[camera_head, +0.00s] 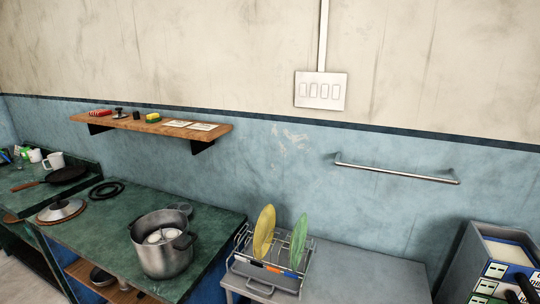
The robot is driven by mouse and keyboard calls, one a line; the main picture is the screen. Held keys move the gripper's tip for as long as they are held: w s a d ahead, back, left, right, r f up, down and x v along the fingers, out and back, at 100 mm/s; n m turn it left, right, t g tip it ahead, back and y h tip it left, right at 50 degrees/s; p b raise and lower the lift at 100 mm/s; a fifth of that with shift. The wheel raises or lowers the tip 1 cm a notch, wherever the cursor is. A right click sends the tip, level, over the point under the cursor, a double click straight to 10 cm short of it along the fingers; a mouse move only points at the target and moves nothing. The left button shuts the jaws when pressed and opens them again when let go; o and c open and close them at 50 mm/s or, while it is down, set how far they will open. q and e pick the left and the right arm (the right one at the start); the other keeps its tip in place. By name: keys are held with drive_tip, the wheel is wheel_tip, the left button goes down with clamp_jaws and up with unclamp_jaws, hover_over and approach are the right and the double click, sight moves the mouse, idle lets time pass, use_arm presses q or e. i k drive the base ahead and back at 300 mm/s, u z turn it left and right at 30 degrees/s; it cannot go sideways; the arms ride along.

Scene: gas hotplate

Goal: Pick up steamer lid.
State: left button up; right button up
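A silver steamer lid (61,211) with a dark knob lies on a round brown mat at the left of the green counter. A large metal steamer pot (165,258) with dark handles stands uncovered on the same counter, to the right of the lid, with round whitish items (162,236) inside.
A frying pan (62,175) and white mugs (53,160) stand on the far left counter. A black ring (106,190) lies behind the lid. A dish rack (270,272) holds two plates right of the pot. A wooden shelf (150,126) hangs above. Green counter (105,230) is clear between lid and pot.

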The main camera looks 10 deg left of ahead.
sight(62, 208)
drive_tip(key=u, duration=1.7)
